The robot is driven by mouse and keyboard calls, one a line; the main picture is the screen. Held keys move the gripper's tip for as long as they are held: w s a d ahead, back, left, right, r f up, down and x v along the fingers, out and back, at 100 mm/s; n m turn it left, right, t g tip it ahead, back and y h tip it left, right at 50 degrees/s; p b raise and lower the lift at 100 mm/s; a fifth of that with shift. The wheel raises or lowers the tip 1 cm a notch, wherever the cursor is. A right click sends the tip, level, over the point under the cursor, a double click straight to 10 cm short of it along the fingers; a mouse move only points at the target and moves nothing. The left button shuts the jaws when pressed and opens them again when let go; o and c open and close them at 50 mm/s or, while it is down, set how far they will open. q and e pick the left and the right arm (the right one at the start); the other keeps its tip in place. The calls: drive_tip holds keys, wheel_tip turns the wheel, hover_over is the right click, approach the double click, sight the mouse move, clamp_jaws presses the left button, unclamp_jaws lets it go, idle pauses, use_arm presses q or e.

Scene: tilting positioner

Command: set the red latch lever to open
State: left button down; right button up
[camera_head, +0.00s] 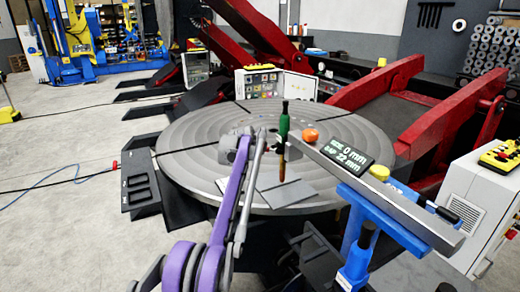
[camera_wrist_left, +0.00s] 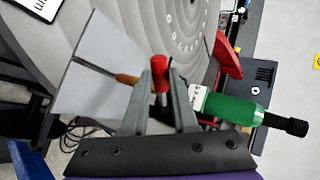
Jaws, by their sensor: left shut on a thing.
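In the left wrist view, a red piece with a rounded end, which looks like the red latch lever (camera_wrist_left: 160,80), sits between the fingertips of my left gripper (camera_wrist_left: 160,84). The fingers are closed on it. In the head view my left gripper (camera_head: 270,142) is beside the green upright tool (camera_head: 284,125), and the lever cannot be made out there. The green tool also shows in the wrist view (camera_wrist_left: 235,109), with a black end and an orange-brown tip (camera_wrist_left: 127,79). My right gripper is not in view.
A round grey turntable (camera_head: 190,150) carries pale plates (camera_head: 282,190) below the tool. A grey beam (camera_head: 400,215) on a blue stand (camera_head: 358,250) runs to the right, with a display reading 0 mm and 22 mm (camera_head: 345,154) and an orange knob (camera_head: 310,135). Red arms (camera_head: 375,85) stand behind.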

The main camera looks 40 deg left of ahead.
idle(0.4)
use_arm(q)
drive_tip(key=c, duration=0.7)
unclamp_jaws()
drive_tip(key=shift+s, duration=0.1)
drive_tip(key=b+v, duration=0.1)
drive_tip(key=v, duration=0.9)
drive_tip(key=shift+s+d+r+b, duration=0.25)
drive_tip(key=shift+b, duration=0.1)
